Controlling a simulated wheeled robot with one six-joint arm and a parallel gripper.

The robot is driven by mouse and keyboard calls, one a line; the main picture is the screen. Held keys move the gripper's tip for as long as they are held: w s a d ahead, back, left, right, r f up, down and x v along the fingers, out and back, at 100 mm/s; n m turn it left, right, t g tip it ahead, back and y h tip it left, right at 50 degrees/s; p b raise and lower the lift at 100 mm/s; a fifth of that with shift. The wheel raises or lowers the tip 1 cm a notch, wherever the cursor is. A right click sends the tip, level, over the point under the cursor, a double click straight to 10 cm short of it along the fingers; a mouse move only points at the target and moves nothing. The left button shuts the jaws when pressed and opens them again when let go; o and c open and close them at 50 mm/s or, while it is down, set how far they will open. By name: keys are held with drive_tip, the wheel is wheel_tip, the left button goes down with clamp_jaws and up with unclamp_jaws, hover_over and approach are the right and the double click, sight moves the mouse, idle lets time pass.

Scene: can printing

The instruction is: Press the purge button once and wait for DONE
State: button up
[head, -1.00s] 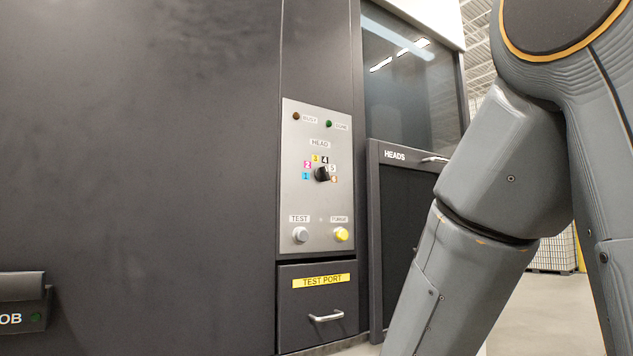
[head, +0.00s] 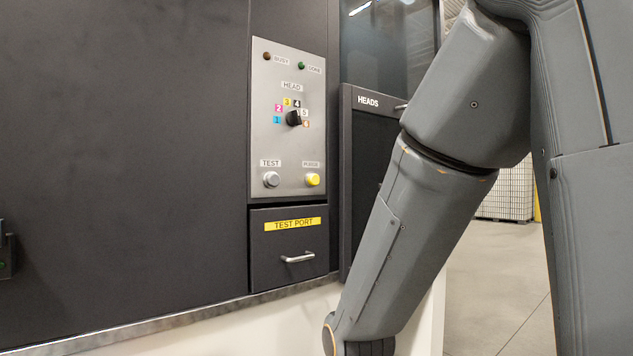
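The control panel (head: 265,140) is a light grey plate on the dark machine front. Its yellow purge button (head: 312,180) is at the lower right, under a small label, with nothing touching it. The grey TEST button (head: 271,180) is to its left. The DONE lamp (head: 301,66) at the top right looks dark green, and the BUSY lamp (head: 267,56) looks dark reddish brown; neither clearly glows. The black HEAD knob (head: 294,118) sits among coloured numbers, its pointer hard to read. My arm crosses the right side; my gripper is out of frame.
Below the panel is the TEST PORT drawer (head: 290,258) with a metal handle (head: 298,258), closed. To the right is the HEADS door (head: 366,140), partly hidden by my arm. A metal ledge (head: 190,311) runs along the machine's lower edge. Open floor (head: 495,285) lies at right.

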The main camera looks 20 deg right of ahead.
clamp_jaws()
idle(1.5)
